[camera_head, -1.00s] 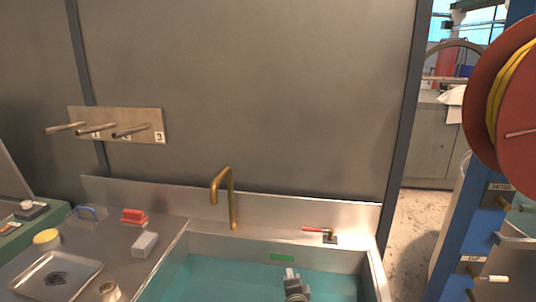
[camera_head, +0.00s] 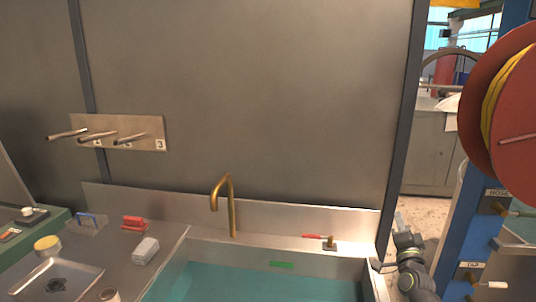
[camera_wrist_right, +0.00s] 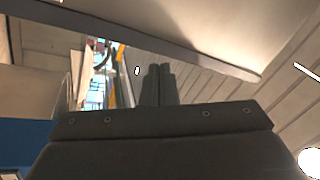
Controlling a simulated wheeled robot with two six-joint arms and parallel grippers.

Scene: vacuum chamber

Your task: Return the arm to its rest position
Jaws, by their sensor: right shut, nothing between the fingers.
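My right gripper (camera_head: 399,222) is at the lower right in the head view, beyond the right edge of the sink and left of the blue hose stand. It points upward and is shut and empty. In the right wrist view its two dark fingers (camera_wrist_right: 158,84) lie close together with nothing between them, facing up toward the ceiling. My left gripper is not in the head view.
The sink (camera_head: 200,240) with teal water has a brass faucet (camera_head: 232,205) and a red-handled valve (camera_head: 329,241). A blue stand (camera_head: 485,215) with a red hose reel (camera_head: 510,110) is close to my right arm. A tray (camera_head: 88,275) and small items lie at left.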

